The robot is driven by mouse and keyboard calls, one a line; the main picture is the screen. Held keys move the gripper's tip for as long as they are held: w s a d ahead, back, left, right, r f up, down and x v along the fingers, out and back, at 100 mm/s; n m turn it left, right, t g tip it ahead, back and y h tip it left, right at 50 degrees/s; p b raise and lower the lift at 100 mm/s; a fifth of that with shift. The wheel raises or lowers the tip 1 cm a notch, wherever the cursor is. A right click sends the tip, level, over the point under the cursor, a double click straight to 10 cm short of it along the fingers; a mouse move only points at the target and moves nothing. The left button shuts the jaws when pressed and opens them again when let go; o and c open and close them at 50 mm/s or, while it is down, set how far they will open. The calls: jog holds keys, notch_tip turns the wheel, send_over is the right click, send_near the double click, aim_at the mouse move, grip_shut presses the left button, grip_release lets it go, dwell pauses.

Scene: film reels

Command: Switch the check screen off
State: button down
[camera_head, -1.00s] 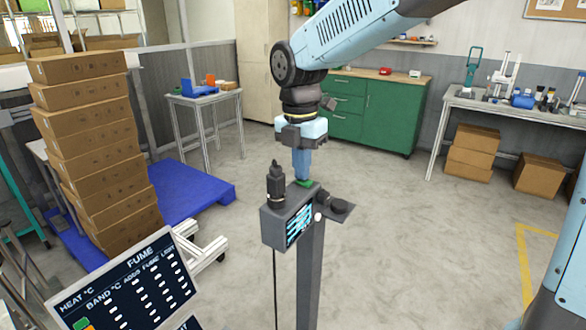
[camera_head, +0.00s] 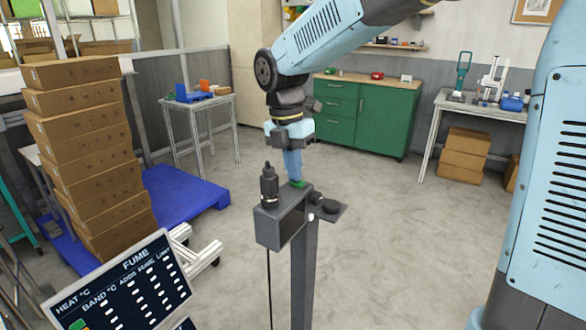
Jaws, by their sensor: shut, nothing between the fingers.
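The check screen (camera_head: 292,226) is a dark grey box on top of a post, near the middle of the view. Its visible display face is dark, with no lit lines. A green button (camera_head: 297,184) sits on top of the box. My gripper (camera_head: 294,178) points straight down, fingers shut and empty, with its tips at the green button. I cannot tell whether the tips press it or only touch it.
A black cylindrical fitting (camera_head: 269,187) stands on the box's left end. A small dark shelf (camera_head: 328,209) juts out at its right. The FUME board (camera_head: 122,285) stands at front left. Stacked cartons (camera_head: 85,150) stand on a blue pallet (camera_head: 190,192).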

jog(key=shift+s+d+f, duration=0.5)
jog(key=shift+s+d, duration=0.05)
notch_tip(320, 180, up, 15)
jog(key=w+a, duration=0.1)
jog(key=a, duration=0.1)
jog(key=shift+w, duration=0.3)
jog(key=shift+f, duration=0.1)
jog(key=s+d+f+m+t, duration=0.2)
jog(key=s+d+m, duration=0.3)
jog(key=d+m, duration=0.3)
jog(key=s+d+f+m+t+y, duration=0.1)
jog(key=s+d+f+m, duration=0.3)
jog(key=d+m, duration=0.5)
jog(key=s+d+f+m+t, duration=0.3)
jog(key=s+d+m, duration=0.3)
jog(key=d+m, duration=0.3)
jog(key=m, duration=0.4)
jog(key=shift+s+d+f, duration=0.2)
jog(key=shift+s, duration=0.2)
